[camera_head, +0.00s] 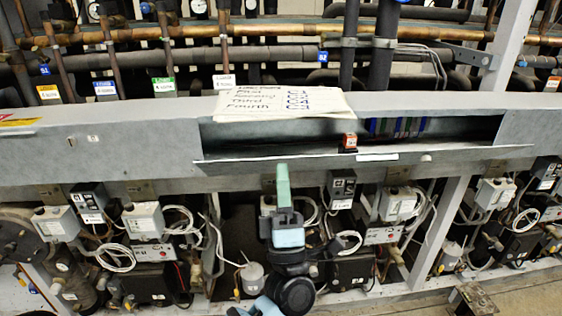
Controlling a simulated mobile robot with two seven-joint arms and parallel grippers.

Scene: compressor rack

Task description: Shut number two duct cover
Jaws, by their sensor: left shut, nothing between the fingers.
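The long grey duct cover (310,157) is open. It hangs down and outward along the lower edge of the duct opening, with a white label (377,157) and a round knob (426,158) on it. Coloured wires and a small orange part (350,141) show inside the open duct (460,128). My left gripper (283,182) points upward with its pale green fingers together and nothing between them. Its tips overlap the cover's lower edge in the picture, left of the label; I cannot tell whether they touch. My right gripper is not in view.
A handwritten paper (283,103) lies on the duct's top edge and hangs over the opening's left part. A closed duct section (120,150) is at left. Pipes (190,56) run behind and above. Boxes and cables (145,222) crowd below, beside a grey post (437,230).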

